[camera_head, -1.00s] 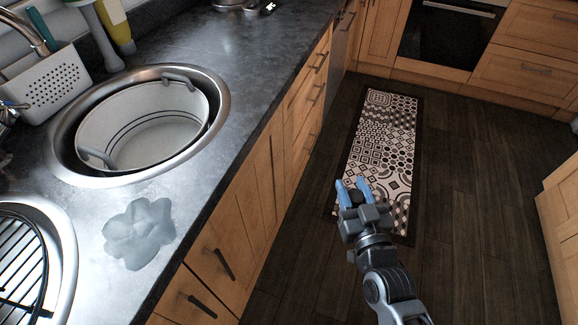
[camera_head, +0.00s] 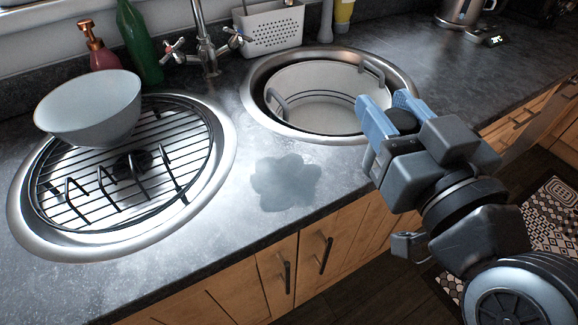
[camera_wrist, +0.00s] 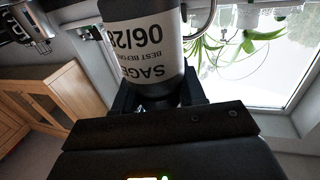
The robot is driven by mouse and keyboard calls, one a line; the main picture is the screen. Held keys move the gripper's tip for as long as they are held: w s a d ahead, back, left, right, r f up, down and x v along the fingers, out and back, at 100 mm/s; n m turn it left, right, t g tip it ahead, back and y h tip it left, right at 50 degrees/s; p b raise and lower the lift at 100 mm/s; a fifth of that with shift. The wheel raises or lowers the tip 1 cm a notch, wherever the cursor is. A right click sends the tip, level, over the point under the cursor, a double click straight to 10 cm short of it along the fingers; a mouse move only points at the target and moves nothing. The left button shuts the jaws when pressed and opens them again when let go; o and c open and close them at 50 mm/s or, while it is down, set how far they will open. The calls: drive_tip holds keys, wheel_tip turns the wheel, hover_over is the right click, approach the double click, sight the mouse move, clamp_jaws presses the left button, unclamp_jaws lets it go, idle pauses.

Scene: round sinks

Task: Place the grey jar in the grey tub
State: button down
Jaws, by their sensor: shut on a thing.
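The jar has a white label reading SAGE, upside down in that view. In the head view only a dark part of the jar (camera_head: 402,121) shows between the fingers.
The left sink has a black rack (camera_head: 120,175) with a pale bowl (camera_head: 92,108) on it. A tap (camera_head: 205,45), a green bottle (camera_head: 140,45) and a white perforated caddy (camera_head: 270,28) stand behind. A wet patch (camera_head: 285,182) marks the clear counter between the sinks.

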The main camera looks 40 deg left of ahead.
drive_tip(key=shift+s+a+f+p, duration=0.3)
drive_tip(key=shift+a+f, duration=1.5)
drive_tip(key=shift+a, duration=0.1)
drive_tip(key=shift+s+a+f+p, duration=0.3)
drive_tip(key=shift+s+a+f, duration=0.05)
drive_tip(key=shift+a+f, duration=1.5)
drive_tip(key=shift+s+a+f+p, duration=0.3)
drive_tip(key=shift+a+f, duration=1.4)
drive_tip(key=shift+a, duration=0.3)
drive_tip(key=shift+f, duration=0.2)
drive_tip(key=c, duration=0.7)
unclamp_jaws()
drive_tip(key=shift+o, duration=0.2)
